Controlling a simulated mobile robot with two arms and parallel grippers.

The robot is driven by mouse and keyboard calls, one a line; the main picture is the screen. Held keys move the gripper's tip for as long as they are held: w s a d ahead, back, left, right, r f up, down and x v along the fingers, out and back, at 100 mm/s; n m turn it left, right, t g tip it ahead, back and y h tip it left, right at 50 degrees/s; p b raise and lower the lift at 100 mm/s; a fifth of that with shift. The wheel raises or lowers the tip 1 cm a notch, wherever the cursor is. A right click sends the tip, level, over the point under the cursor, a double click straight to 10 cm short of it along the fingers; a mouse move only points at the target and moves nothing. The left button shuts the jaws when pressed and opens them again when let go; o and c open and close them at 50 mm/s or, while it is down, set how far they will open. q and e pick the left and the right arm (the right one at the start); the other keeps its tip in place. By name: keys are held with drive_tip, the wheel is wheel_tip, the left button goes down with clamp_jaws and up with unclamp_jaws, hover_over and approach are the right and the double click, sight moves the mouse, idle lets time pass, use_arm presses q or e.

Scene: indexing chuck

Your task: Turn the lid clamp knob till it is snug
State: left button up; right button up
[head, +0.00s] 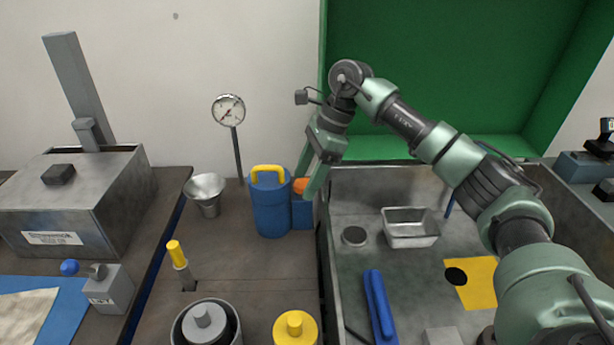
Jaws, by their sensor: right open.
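An orange knob (299,186) shows at the top of a small blue block (302,213), beside a blue canister (271,208) with a yellow handle. It looks like the lid clamp knob, though no label is readable. My right gripper (306,184) points down and left at the knob. Its jaws are open, with one finger on each side of the knob in the picture. The fingers hide part of the knob, and I cannot tell whether they touch it. My left gripper is not in view.
A dial gauge (229,110) on a post and a metal funnel (206,194) stand left of the canister. A yellow-handled lever (176,254) rises in front. Right is a grey tray area with a metal pan (410,228) and a blue bar (379,305). A green panel (440,70) stands behind.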

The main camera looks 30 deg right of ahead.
clamp_jaws()
drive_tip(key=shift+m, duration=0.3)
drive_tip(key=m+t, duration=0.1)
drive_tip(key=m, duration=0.1)
drive_tip(key=m+b, duration=0.1)
drive_tip(key=m, duration=0.1)
drive_tip(key=shift+s+t+h, duration=0.1)
drive_tip(key=shift+t+h, duration=0.2)
drive_tip(key=shift+t, duration=0.1)
drive_tip(key=shift+s+a+m+t+h+b, duration=0.1)
drive_tip(key=shift+m+t+h+b, duration=0.15)
drive_tip(key=shift+m, duration=0.9)
drive_tip(key=shift+a+m+t+h+b, duration=0.15)
drive_tip(key=shift+m+t+h, duration=0.2)
drive_tip(key=shift+m, duration=0.8)
drive_tip(key=shift+d, duration=0.1)
unclamp_jaws()
